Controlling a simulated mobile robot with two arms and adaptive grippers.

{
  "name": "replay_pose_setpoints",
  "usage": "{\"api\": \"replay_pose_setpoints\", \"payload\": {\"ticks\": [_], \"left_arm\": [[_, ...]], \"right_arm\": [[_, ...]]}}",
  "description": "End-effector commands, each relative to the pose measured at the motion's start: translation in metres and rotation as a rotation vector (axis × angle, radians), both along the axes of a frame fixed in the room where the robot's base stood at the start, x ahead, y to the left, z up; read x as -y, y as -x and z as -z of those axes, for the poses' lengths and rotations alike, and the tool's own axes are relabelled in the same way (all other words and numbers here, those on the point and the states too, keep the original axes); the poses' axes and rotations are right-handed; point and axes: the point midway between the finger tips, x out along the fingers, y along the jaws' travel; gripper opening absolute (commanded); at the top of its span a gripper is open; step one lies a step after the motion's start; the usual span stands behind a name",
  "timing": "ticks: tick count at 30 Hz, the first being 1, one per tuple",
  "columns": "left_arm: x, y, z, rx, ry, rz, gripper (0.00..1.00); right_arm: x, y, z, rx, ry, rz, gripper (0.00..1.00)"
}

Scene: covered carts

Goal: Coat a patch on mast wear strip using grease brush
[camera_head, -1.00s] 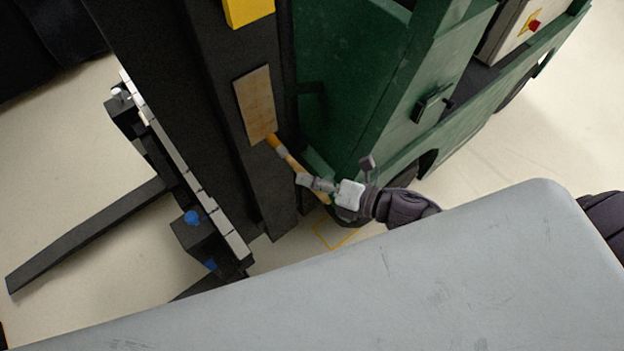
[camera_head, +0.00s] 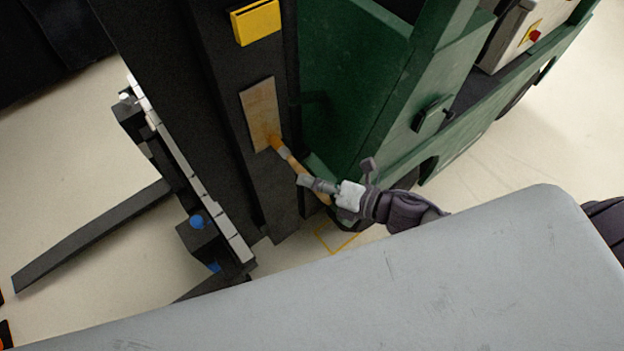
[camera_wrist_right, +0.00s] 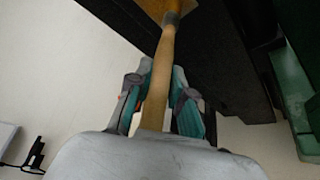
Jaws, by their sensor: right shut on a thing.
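The mast wear strip (camera_head: 262,103) is a tan upright plate on the dark mast of a green vehicle, in the head view. My right gripper (camera_head: 313,184) is shut on the wooden handle of the grease brush (camera_head: 289,160). The brush tip meets the lower part of the strip, where a darker orange-brown patch shows. In the right wrist view the brush handle (camera_wrist_right: 161,75) runs up between the two fingers (camera_wrist_right: 158,100) to a ferrule at the top. The bristles are mostly out of that view. My left gripper is not in view.
A yellow block (camera_head: 256,22) sits on the mast above the strip. The green vehicle body (camera_head: 350,80) stands right of the mast. A dark fork (camera_head: 95,235) reaches out at the left. A large grey surface (camera_head: 400,285) fills the front.

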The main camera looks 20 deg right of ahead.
Motion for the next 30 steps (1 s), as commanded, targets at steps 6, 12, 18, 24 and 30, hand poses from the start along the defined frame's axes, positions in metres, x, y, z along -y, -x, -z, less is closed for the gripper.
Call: {"api": "replay_pose_setpoints", "payload": {"ticks": [6,12,18,24,30], "left_arm": [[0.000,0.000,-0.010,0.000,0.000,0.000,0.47],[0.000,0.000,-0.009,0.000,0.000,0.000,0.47],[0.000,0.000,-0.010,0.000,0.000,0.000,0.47],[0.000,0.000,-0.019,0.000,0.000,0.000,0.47],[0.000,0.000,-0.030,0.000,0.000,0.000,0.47]], "right_arm": [[0.000,-0.002,-0.011,0.006,-0.001,0.000,0.00],[0.000,-0.002,-0.011,0.006,-0.001,0.000,0.00],[0.000,-0.002,-0.012,0.007,-0.001,0.000,0.00],[0.000,-0.002,-0.022,0.008,-0.001,0.000,0.00],[0.000,-0.002,-0.032,0.008,-0.002,0.000,0.00]]}}
